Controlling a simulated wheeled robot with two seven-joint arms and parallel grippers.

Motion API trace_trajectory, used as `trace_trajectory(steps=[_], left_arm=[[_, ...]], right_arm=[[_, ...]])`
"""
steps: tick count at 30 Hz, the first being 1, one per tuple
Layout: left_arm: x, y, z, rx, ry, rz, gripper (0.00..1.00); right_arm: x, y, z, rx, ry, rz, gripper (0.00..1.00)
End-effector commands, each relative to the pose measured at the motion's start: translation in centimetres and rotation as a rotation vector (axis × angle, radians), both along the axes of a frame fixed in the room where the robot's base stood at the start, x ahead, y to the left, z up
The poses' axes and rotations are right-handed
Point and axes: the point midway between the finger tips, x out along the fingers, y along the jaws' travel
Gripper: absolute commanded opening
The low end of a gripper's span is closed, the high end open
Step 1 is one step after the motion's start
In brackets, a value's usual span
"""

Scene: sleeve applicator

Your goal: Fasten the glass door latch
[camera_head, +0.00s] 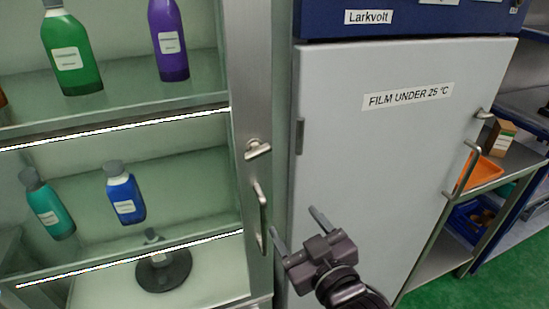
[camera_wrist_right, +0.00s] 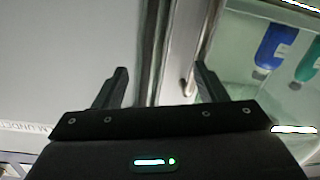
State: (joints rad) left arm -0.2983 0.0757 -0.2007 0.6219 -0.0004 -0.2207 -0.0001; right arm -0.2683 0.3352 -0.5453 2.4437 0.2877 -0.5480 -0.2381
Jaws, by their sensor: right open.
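The glass door (camera_head: 175,215) with its metal frame fills the left of the head view and looks closed. Its latch (camera_head: 257,149) is a small metal lever on the frame, lying roughly crosswise. A vertical bar handle (camera_head: 260,215) sits below the latch; it also shows between the fingers in the right wrist view (camera_wrist_right: 188,80). My right gripper (camera_head: 298,228) is open and empty, to the right of the handle and below the latch, apart from the latch. In the right wrist view the gripper (camera_wrist_right: 161,72) faces the door edge; the latch cannot be made out there. My left gripper is out of view.
A grey cabinet (camera_head: 390,150) labelled "FILM UNDER 25 °C" stands right of the door, behind my right gripper. Bottles, including a green one (camera_head: 70,50) and a blue one (camera_head: 125,193), stand behind the glass. A metal cart (camera_head: 478,175) with an orange bin is at far right.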

Motion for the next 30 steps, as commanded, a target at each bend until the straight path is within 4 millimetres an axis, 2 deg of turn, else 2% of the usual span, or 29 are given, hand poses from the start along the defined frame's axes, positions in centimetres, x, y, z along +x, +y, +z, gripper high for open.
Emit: trace_trajectory(steps=[3, 6, 9, 14, 24, 30], left_arm=[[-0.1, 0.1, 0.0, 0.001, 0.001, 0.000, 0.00], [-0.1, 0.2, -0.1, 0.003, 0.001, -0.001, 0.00], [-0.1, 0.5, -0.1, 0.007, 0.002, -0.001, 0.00], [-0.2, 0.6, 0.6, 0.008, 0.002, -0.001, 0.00], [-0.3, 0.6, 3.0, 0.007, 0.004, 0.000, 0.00], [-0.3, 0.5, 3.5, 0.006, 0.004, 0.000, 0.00]], right_arm=[[-0.8, 1.4, 4.1, 0.027, -0.184, 0.034, 0.65], [-1.9, 2.1, 7.2, 0.055, -0.316, 0.051, 0.65], [-2.8, 2.5, 9.1, 0.073, -0.404, 0.059, 0.65], [-2.4, 2.9, 10.5, 0.083, -0.446, 0.060, 0.65], [2.0, 5.0, 12.5, 0.083, -0.442, 0.060, 0.65], [3.3, 5.6, 12.8, 0.082, -0.441, 0.061, 0.65]])
